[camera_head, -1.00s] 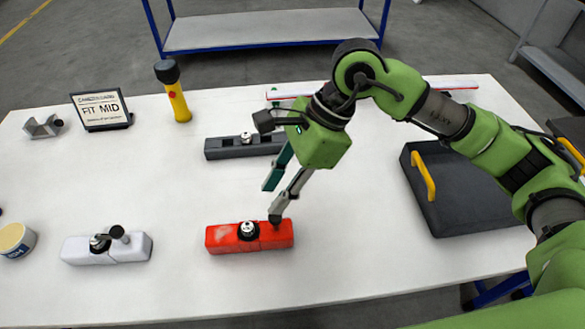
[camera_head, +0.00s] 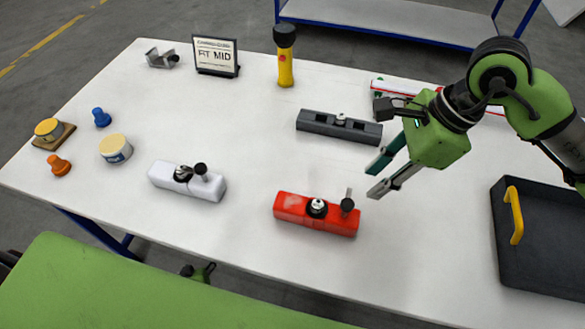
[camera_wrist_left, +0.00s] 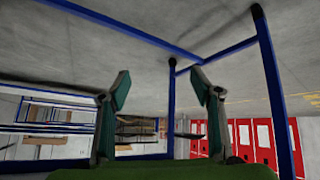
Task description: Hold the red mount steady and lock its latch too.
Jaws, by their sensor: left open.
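The red mount (camera_head: 290,208) lies on the white table near its front edge. A round black-and-silver fitting (camera_head: 317,208) sits on its top, and a black knob (camera_head: 347,205) with a short grey piece stands at its right end. I cannot tell whether this latch is locked. My right gripper (camera_head: 370,183) is open and empty, up and to the right of the mount, apart from it. My left gripper (camera_wrist_left: 165,88) is open and empty in the left wrist view, which faces the floor and blue frames. No mount shows there.
A white mount (camera_head: 160,178) lies left of the red one, a dark grey mount (camera_head: 362,132) behind. A yellow torch (camera_head: 285,65), a sign (camera_head: 215,56) and small tubs and knobs stand farther off. A black tray (camera_head: 540,285) with a yellow handle is at right.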

